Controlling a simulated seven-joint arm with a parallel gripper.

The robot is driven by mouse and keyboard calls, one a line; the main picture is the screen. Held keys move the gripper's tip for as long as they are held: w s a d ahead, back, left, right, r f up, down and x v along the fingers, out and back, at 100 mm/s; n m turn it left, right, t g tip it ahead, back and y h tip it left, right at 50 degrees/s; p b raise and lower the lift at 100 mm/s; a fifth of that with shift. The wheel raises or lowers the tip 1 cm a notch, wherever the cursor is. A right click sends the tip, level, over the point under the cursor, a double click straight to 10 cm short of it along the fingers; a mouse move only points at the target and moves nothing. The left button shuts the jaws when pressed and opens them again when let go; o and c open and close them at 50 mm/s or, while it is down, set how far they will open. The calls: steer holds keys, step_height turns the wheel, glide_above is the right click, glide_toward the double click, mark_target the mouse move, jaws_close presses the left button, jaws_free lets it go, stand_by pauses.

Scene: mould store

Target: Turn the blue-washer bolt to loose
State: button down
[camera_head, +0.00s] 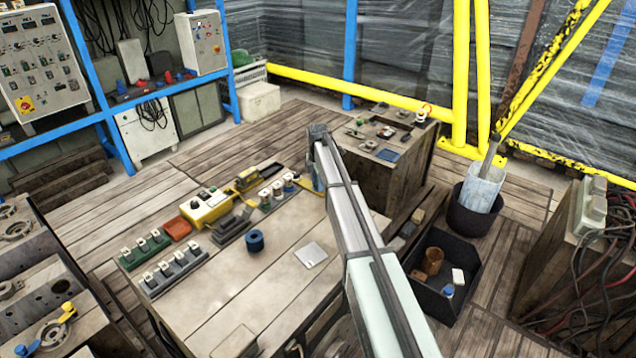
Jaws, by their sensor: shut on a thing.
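A row of bolts with pale square heads stands on an olive base strip (266,209) at the back edge of the wooden bench. The bolt at its right end (289,187) shows blue below its head and looks like the blue-washer bolt. How tight it sits is too small to tell. My arm reaches in from the lower right, with its far end just right of this row. My gripper's fingers do not show; the arm seems to hide them. A yellow and blue patch (317,172) lies beside the arm, too small to name.
The bench (251,297) also holds a yellow control box (207,205), an orange tray (177,228), green and grey block rows, a blue roll (255,241) and a pale plate (311,254). A dark bin (468,268) stands right. The bench front is mostly clear.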

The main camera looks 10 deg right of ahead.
steer(key=shift+s+f+n, duration=0.15)
steer(key=shift+n, duration=0.75)
steer(key=c, duration=0.8)
jaws_free()
steer(key=shift+c, duration=0.2)
step_height(320, 180, up, 14)
